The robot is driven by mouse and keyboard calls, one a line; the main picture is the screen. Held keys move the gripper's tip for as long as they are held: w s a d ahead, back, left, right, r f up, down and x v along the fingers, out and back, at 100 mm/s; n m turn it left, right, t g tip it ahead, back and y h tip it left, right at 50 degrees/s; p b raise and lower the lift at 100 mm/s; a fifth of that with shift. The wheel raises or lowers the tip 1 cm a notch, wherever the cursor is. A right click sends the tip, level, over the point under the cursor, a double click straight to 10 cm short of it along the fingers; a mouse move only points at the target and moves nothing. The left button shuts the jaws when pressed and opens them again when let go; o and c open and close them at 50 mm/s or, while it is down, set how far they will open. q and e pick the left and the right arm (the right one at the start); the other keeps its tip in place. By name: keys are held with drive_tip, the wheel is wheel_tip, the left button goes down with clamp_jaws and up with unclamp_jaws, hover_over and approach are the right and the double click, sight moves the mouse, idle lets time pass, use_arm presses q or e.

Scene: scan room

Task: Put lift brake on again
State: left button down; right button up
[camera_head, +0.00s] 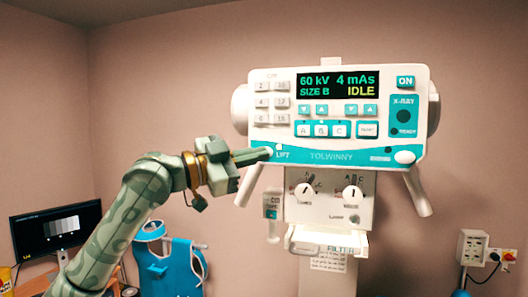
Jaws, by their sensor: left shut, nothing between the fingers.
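The white X-ray unit's control panel (339,112) fills the middle of the view. Its display (338,85) reads 60 kV, 4 mAs, SIZE B and IDLE. The LIFT label (282,154) is on the teal strip at the panel's lower left. My left gripper (266,153) is shut and empty, its fingertips at the strip just left of the LIFT label. The fingertips cover that spot, so I cannot tell the state of the lift control or whether they touch it. A white round knob (404,157) shows at the strip's right end. My right gripper is not in view.
Two white handles hang below the panel, one at left (250,185) and one at right (417,193). Dials (353,194) and a filter tray (328,240) are below the panel. A monitor (57,228) and blue apron (170,265) stand lower left.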

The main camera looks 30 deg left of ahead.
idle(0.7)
use_arm(q)
drive_tip(key=shift+s+d, duration=0.1)
drive_tip(key=shift+s, duration=0.4)
drive_tip(key=s, duration=0.3)
drive_tip(key=s+d+b, duration=0.1)
drive_tip(key=s, duration=0.1)
drive_tip(key=shift+s+d, duration=0.2)
drive_tip(key=shift+s, duration=0.2)
